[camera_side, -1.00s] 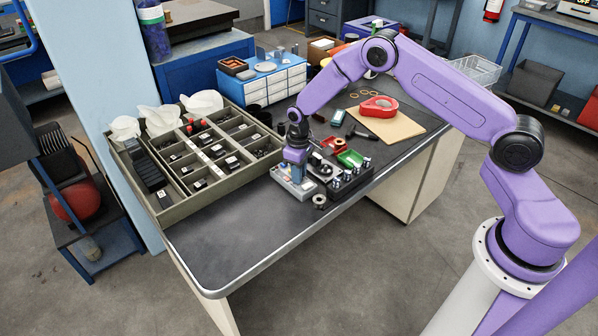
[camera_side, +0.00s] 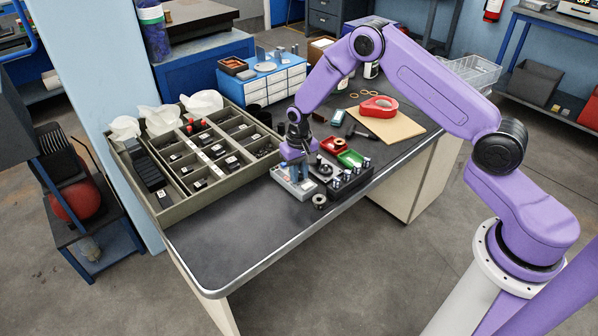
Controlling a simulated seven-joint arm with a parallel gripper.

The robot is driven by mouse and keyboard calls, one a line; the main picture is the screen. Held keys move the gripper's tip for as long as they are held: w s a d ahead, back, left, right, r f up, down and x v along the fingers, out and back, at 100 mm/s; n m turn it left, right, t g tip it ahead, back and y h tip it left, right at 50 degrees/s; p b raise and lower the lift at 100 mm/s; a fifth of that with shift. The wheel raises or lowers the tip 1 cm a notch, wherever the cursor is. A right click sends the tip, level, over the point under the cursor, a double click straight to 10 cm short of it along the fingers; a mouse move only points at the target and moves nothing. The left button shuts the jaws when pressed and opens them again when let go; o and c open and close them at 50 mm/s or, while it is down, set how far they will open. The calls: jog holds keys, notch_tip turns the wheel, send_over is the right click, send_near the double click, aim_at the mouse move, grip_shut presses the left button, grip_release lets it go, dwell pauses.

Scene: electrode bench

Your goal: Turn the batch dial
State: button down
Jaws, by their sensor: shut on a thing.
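A small light-grey box (camera_side: 283,179) with coloured marks on its top lies near the front edge of the bench. My gripper (camera_side: 298,178) points down onto its top, with the fingers closed at the batch dial. The dial itself is hidden behind the fingers, so its angle cannot be read.
A black holder (camera_side: 349,184) with several metal-topped pieces stands just right of the box, and a metal ring (camera_side: 319,201) lies in front. Red (camera_side: 331,146) and green (camera_side: 351,158) trays sit behind. A large divided tray (camera_side: 167,213) fills the left. The front-left bench top (camera_side: 235,245) is clear.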

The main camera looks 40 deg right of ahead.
jog(key=shift+m, duration=0.6)
jog(key=c, duration=1)
grip_release()
jog(key=shift+r, duration=0.1)
notch_tip(320, 180, up, 17)
jog(key=shift+r, duration=0.15)
